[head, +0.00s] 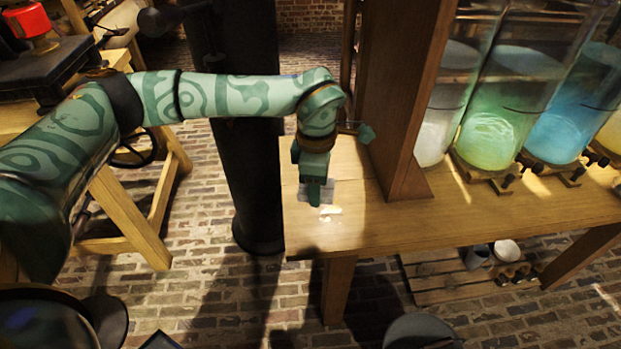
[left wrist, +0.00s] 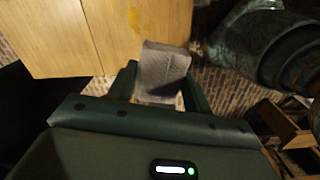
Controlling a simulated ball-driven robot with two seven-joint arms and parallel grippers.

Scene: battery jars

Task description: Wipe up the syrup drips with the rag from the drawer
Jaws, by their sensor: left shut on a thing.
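My left gripper (head: 314,191) points down over the left end of the wooden bench and is shut on a grey rag (left wrist: 160,68). In the left wrist view the rag sits between the two green fingers, with its free end reaching over the bench edge. In the head view only a small pale part of the rag (head: 329,193) shows beside the fingers. A shiny pale patch (head: 330,213) lies on the bench just in front of the gripper; I cannot tell whether it is syrup or glare. My right gripper is not in view. No drawer can be made out.
The wooden bench (head: 450,222) carries a thick upright post (head: 402,100) just right of my left arm. Several tall glass jars with coloured liquid, one green (head: 490,138), stand further right. A slatted low shelf (head: 440,290) with cups is underneath. The bench's front left corner is clear.

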